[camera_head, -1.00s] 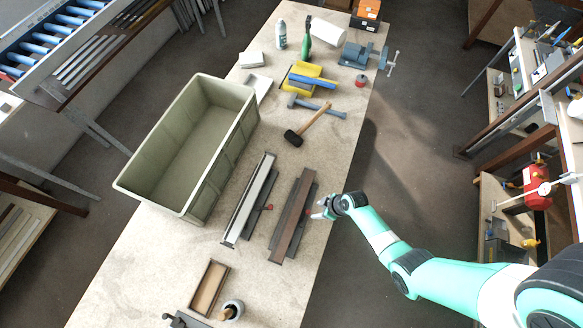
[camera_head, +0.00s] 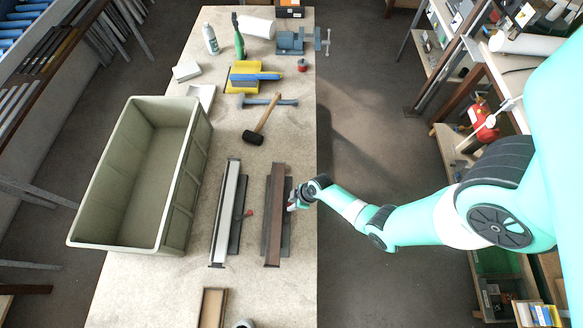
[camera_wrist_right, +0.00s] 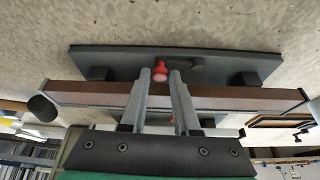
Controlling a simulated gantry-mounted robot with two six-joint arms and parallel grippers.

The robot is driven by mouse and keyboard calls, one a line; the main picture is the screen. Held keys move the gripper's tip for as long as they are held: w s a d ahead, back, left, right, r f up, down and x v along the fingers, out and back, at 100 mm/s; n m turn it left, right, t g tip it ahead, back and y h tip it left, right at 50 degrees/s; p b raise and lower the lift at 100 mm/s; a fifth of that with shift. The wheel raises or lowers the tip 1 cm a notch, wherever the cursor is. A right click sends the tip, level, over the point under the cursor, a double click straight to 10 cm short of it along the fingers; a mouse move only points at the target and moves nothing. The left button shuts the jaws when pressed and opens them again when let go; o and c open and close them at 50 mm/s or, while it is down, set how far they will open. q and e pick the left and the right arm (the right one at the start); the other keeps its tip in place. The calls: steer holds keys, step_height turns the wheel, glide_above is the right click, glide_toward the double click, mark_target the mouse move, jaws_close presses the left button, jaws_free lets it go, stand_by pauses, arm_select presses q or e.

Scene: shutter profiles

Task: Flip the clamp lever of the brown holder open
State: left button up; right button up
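The brown holder (camera_head: 274,214) stands on the bench, a long brown profile on a dark grey base plate, right of a similar white one. In the right wrist view the brown profile (camera_wrist_right: 225,98) runs crosswise behind my fingers, with the grey plate (camera_wrist_right: 110,62) beyond it. The clamp lever's red knob (camera_wrist_right: 160,71) shows between my right fingertips, with a small gap visible at each side. My right gripper (camera_head: 292,204) is at the holder's right side; its two fingers (camera_wrist_right: 160,78) are apart. In the head view the knob is hidden. My left gripper is out of view.
The white-profile holder (camera_head: 228,210) with its own red knob (camera_head: 249,212) lies close on the left. A large green-grey crate (camera_head: 87,243) stands further left. A mallet (camera_head: 262,122) and yellow-blue tools (camera_head: 250,77) lie behind. The bench's right edge is close to the brown holder.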

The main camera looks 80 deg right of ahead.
jaws_close()
steer(key=shift+s+m, duration=0.15)
steer(key=shift+m, duration=0.15)
steer(key=m, duration=0.1)
steer(key=s+m+h+p, duration=0.1)
steer(key=shift+s+a+m+p, duration=0.1)
steer(key=shift+a+m+p, duration=0.15)
steer(key=shift+m+p, duration=0.05)
steer(key=m, duration=0.1)
steer(key=s+a+m+h+p, duration=0.1)
steer(key=m, duration=0.1)
steer(key=shift+s, duration=0.25)
steer(key=m, duration=0.1)
steer(key=m+h, duration=0.1)
steer(key=m, duration=0.1)
steer(key=shift+s+a+g, duration=0.4)
steer(key=shift+s+a+m+g+h+b, duration=0.3)
steer(key=shift+m+b, duration=0.1)
steer(key=shift+m, duration=0.5)
steer(key=shift+s+a+m+g+h+b, duration=0.2)
steer(key=shift+a+m+h+b, duration=0.15)
steer(key=shift+m, duration=0.55)
steer(key=o, duration=0.5)
jaws_free()
steer(key=shift+o, duration=0.2)
